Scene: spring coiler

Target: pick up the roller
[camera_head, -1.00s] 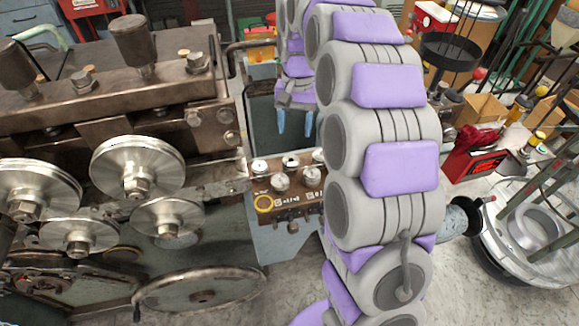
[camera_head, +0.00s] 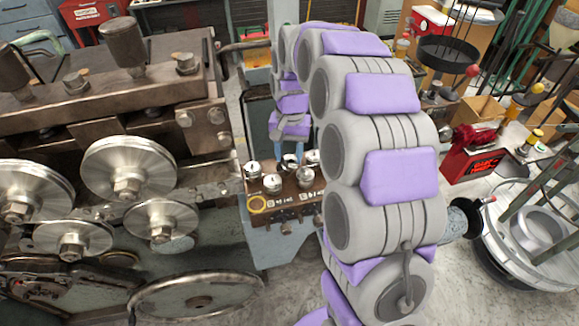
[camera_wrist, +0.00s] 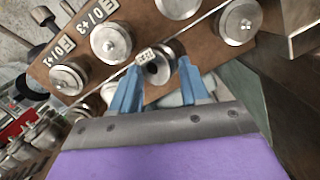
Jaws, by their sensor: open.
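Several silvery rollers stand on a brown board in the head view, among them one at the left (camera_head: 252,170), one at the front (camera_head: 272,184) and one at the right (camera_head: 305,176). My gripper (camera_head: 290,160) is down at the board's far side, partly covered by my own arm. In the wrist view my gripper (camera_wrist: 158,66) has its two blue fingers apart. A metal roller (camera_wrist: 160,72) lies between the fingertips in the picture, with gaps at its sides. I cannot tell how deep the fingers reach.
The brown board (camera_wrist: 185,42) carries other rollers close by, including ones at the left (camera_wrist: 111,42) and upper right (camera_wrist: 238,22). A large coiling machine with metal wheels (camera_head: 129,168) fills the left. A round metal rack (camera_head: 535,240) stands at the right.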

